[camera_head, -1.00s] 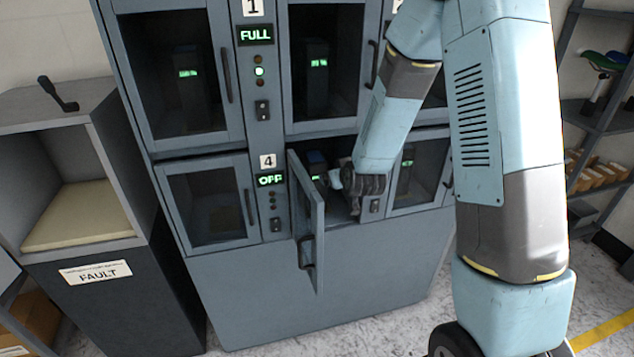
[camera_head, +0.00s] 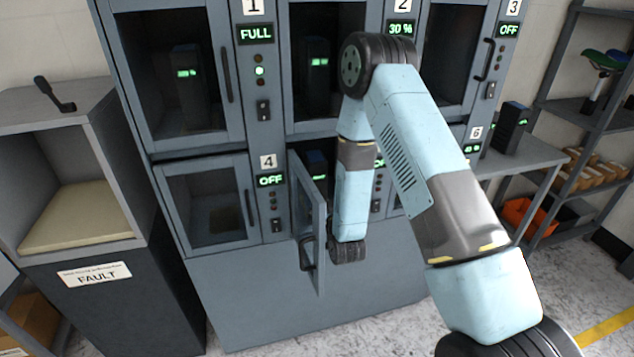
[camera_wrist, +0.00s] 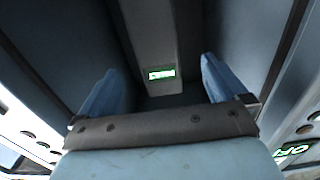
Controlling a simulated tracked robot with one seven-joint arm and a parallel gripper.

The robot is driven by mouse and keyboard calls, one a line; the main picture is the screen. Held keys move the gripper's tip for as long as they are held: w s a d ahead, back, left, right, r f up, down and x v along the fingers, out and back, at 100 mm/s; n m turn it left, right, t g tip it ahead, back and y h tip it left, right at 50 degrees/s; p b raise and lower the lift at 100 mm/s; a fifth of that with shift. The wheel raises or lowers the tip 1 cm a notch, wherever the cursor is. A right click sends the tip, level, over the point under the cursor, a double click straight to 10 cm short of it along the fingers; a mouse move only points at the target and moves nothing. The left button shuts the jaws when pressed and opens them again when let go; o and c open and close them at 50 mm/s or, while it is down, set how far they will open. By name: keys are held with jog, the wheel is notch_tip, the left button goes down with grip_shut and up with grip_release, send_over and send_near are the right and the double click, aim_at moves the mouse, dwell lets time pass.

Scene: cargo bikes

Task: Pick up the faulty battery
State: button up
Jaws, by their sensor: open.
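A dark battery with a small green display stands in the open lower middle compartment; its blue-topped upper part (camera_head: 315,162) shows in the head view past the open door (camera_head: 312,225). My arm covers part of that compartment, and my gripper is hidden there. In the wrist view my gripper (camera_wrist: 160,68) is open, with one blue finger on each side of the battery (camera_wrist: 160,50). The battery's lit display faces me between the fingers. I cannot tell whether the fingers touch it.
The cabinet has several glazed compartments; two upper ones hold batteries (camera_head: 187,90) (camera_head: 317,75). Compartment 4 (camera_head: 210,205) is shut. A FAULT box (camera_head: 95,273) with an open padded bay (camera_head: 80,215) stands left. Another battery (camera_head: 510,128) stands on a bench at right.

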aim_at(318, 186)
jog(key=x, duration=1.2)
jog(key=shift+w+d+r, duration=0.1)
jog(key=shift+w+d, duration=0.1)
jog(key=shift+w, duration=0.05)
jog(key=shift+c, duration=0.4)
grip_shut()
jog(key=shift+r, duration=0.1)
